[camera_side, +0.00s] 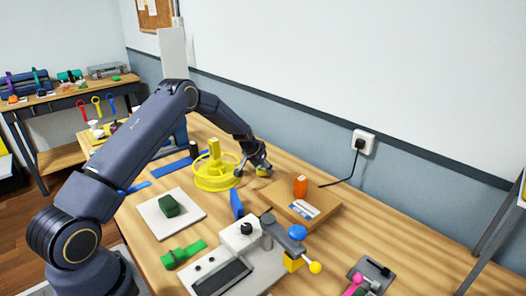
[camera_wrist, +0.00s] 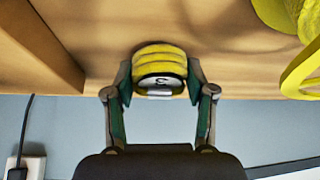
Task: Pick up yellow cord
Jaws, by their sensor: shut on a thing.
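The yellow cord (camera_wrist: 160,62) is a small coiled bundle with a white label marked with a dark character. In the wrist view it sits between the two fingers of my gripper (camera_wrist: 158,92), which are shut on its sides. In the side view my gripper (camera_side: 254,172) is low over the table, right of the yellow reel, and the cord (camera_side: 264,172) shows as a small yellow patch at its fingertips. Whether the cord touches the table cannot be told.
A yellow reel (camera_side: 216,182) stands close left of my gripper. A cardboard box (camera_side: 318,209) with an orange item (camera_side: 300,187) lies to the right. A wall outlet (camera_side: 362,143) with a black cable is behind. A grey machine (camera_side: 250,262) and a white plate (camera_side: 160,222) are nearer the camera.

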